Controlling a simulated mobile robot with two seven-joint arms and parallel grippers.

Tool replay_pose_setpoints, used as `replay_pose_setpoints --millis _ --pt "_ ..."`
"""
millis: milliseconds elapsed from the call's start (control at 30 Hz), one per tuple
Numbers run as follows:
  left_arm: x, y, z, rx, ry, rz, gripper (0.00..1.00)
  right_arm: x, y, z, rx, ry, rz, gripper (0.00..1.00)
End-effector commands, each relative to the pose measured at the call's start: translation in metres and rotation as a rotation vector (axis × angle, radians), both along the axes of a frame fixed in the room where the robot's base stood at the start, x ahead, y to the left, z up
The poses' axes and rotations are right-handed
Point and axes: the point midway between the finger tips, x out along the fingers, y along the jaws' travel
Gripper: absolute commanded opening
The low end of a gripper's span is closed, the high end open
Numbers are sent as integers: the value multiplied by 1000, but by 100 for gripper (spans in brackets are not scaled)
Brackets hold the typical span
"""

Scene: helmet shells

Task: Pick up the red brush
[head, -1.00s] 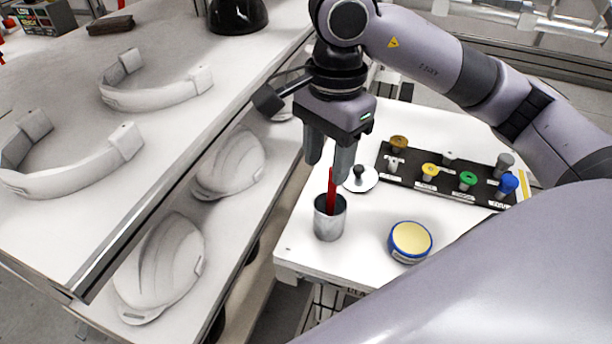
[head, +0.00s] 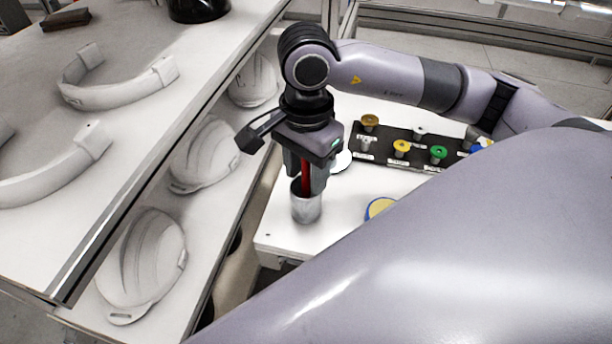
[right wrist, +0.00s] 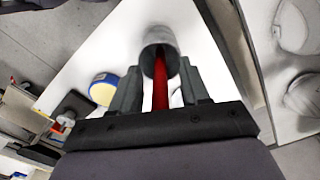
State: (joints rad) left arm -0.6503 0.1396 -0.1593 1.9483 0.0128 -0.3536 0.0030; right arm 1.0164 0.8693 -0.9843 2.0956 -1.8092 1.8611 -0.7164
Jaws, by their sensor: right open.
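The red brush (head: 306,178) stands upright in a grey metal cup (head: 307,207) near the left edge of the white table. My right gripper (head: 306,180) is just above the cup, pointing down, with its fingers on either side of the brush handle. In the right wrist view the red brush (right wrist: 160,82) runs between the two open fingers (right wrist: 160,88) into the cup (right wrist: 158,42). A gap shows between the handle and the fingers. The brush's lower end is hidden inside the cup. My left gripper is not in view.
A blue-rimmed yellow tin (head: 380,208) is right of the cup, partly hidden by my arm. A black rack (head: 385,145) with coloured knobs lies behind it. White helmet shells (head: 142,262) sit on a shelf at left, below a bench with white bands (head: 115,88).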

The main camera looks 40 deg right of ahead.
Motion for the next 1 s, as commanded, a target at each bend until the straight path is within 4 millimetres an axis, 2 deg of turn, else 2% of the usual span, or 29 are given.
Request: replay_pose_setpoints --millis 33,167,500,667,867,1000 --pt "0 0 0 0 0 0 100 0 0 0 0 0 0 42" --pt "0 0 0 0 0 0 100 0 0 0 0 0 0 0" --pt "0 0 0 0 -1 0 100 0 0 1 0 0 0 0" --pt "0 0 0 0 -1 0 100 1 0 9 2 -3 0 0" --pt "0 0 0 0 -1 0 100 1 0 39 2 -7 0 0" --pt "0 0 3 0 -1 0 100 2 0 74 1 -7 0 0"
